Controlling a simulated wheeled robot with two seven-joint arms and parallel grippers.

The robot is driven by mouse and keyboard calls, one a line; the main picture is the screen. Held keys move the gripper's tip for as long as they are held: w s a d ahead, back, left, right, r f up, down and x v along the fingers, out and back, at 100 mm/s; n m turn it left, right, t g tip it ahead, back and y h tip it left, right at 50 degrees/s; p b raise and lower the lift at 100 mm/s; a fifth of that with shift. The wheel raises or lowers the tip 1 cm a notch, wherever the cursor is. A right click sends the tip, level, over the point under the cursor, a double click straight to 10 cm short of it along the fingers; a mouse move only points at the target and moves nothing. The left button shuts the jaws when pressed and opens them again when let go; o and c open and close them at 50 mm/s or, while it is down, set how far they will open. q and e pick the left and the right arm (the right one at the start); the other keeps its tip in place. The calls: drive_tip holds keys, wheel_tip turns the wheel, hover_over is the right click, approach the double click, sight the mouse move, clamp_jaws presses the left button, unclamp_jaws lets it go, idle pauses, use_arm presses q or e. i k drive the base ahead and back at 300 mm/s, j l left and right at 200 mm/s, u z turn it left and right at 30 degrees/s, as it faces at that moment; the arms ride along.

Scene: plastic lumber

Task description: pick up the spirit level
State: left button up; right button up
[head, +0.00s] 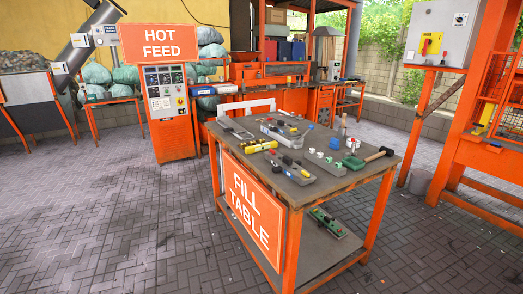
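A short yellow bar (258,146) that looks like the spirit level lies on the near-left part of the fill table's top (300,196). Its details are too small to make out. Neither of my grippers shows in the head view, and nothing is seen touching the bar.
Grey trays with small parts (290,170), a green-and-brown mallet (368,158) and a bottle (343,125) crowd the tabletop. An orange hot feed machine (168,110) stands behind left. An orange frame (480,100) stands right. The paved floor (110,220) at front left is clear.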

sight(273, 145)
drive_tip(key=i+j+z, duration=0.35)
drive_tip(key=i+j, duration=0.35)
drive_tip(key=i+j+z, duration=0.2)
drive_tip(key=i+j, duration=0.2)
drive_tip(key=i+j+z, duration=0.2)
drive_tip(key=i+j, duration=0.15)
drive_tip(key=j, duration=0.15)
drive_tip(key=i+j+z, duration=0.15)
drive_tip(key=i+j, duration=0.15)
drive_tip(key=j, duration=0.2)
drive_tip(key=i+j+z, duration=0.2)
drive_tip(key=j, duration=0.35)
drive_tip(key=i+j+z, duration=0.15)
drive_tip(key=i+j, duration=0.15)
drive_tip(key=j, duration=0.3)
drive_tip(key=i+j+z, duration=0.2)
drive_tip(key=j, duration=0.4)
